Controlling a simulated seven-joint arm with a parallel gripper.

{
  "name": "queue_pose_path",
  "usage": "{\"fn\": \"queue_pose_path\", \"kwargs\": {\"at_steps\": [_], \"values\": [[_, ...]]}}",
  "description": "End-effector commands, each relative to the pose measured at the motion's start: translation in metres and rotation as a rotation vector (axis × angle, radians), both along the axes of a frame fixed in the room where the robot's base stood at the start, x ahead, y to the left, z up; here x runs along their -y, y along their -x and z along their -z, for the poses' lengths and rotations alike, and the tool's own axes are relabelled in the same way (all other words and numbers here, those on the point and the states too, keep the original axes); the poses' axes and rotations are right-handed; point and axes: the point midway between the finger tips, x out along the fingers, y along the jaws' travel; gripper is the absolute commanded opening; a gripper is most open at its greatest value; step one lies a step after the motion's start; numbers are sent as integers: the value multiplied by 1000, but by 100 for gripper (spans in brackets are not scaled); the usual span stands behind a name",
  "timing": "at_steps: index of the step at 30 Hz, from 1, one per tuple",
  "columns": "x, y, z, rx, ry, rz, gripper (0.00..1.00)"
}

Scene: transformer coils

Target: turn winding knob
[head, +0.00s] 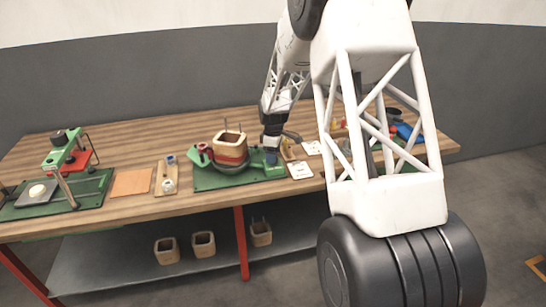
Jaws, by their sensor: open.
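The winding device stands on a green baseplate (215,182) near the middle of the bench. On it is a wooden coil form (230,157) with a reddish-brown band and two thin upright pins. A green part with red ends (199,155) sits at its left. My gripper (271,147) points down just right of the coil form, over the right end of the baseplate. A small blue part (271,158) shows right below it. The jaws are open, but the fingertips are too small to make out. I cannot tell which part is the winding knob or whether the gripper touches it.
A green press (66,152) stands at the left. A tan sheet (131,182) and a wooden holder (167,179) lie between. White cards (301,170) lie right of the baseplate. Several coil forms (204,244) sit on the lower shelf. My arm hides part of the bench's right side.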

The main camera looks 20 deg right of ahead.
Motion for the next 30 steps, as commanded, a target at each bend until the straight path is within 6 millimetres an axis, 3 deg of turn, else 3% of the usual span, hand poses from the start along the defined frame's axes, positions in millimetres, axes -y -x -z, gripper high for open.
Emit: {"fn": "queue_pose_path", "kwargs": {"at_steps": [6, 15, 25, 30], "values": [[0, 0, 12, 1, 0, 0, 68], [0, 0, 13, 1, 0, 0, 68], [0, 0, 13, 1, 0, 0, 19], [0, 0, 13, 1, 0, 4, 19]]}}
